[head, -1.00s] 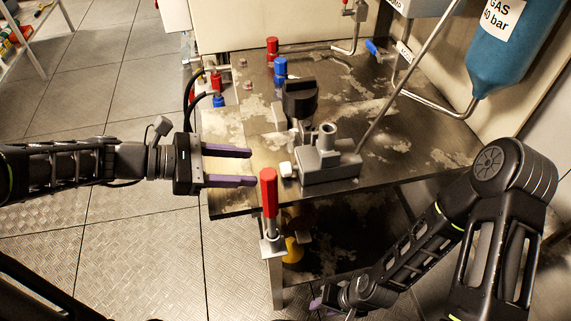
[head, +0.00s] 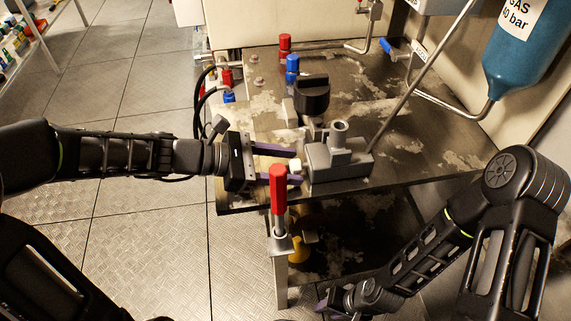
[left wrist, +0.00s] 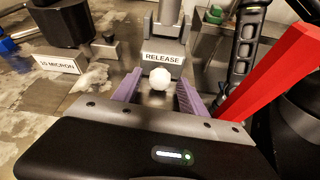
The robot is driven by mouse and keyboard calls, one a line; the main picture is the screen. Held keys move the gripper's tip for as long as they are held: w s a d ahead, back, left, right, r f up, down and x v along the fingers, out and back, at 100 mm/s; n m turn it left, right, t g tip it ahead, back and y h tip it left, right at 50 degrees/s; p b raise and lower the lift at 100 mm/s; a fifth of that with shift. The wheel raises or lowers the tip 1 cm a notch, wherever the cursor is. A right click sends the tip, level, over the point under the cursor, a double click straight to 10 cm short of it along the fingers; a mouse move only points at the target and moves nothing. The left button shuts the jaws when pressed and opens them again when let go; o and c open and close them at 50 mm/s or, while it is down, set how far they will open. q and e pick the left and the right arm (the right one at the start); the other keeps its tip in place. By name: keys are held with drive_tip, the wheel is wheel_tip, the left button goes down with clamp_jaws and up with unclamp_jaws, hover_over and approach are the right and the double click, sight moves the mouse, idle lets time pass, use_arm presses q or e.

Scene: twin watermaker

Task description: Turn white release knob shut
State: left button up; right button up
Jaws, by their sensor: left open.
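The white release knob (head: 294,166) sticks out from the left side of a grey metal block (head: 337,166) on the bench. In the left wrist view the knob (left wrist: 159,78) is a small white faceted piece just below a "RELEASE" label (left wrist: 163,58). My left gripper (head: 296,164) is open, with its purple fingers one on each side of the knob. In the left wrist view gaps show between the knob and both fingers (left wrist: 158,92). My right gripper (head: 328,302) is low near the bottom edge, mostly hidden behind its own arm, away from the knob.
A red-handled lever (head: 278,192) stands at the bench's front edge, close to my left gripper. A black knob (head: 312,95) stands behind the grey block. Red and blue valves (head: 291,66) are farther back. A long grey rod (head: 425,75) slants up from the block.

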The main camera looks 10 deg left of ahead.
use_arm(q)
drive_tip(key=shift+c, duration=0.2)
clamp_jaws()
drive_tip(key=shift+f+b, duration=0.25)
drive_tip(key=shift+b, duration=0.45)
drive_tip(key=shift+m+t+b, duration=0.3)
drive_tip(key=shift+m+b, duration=0.05)
drive_tip(key=shift+m, duration=0.05)
drive_tip(key=shift+s+r, duration=0.1)
drive_tip(key=shift+r, duration=0.2)
drive_tip(key=shift+o, duration=0.2)
unclamp_jaws()
drive_tip(key=shift+p+v, duration=0.85)
drive_tip(key=shift+v, duration=3.05)
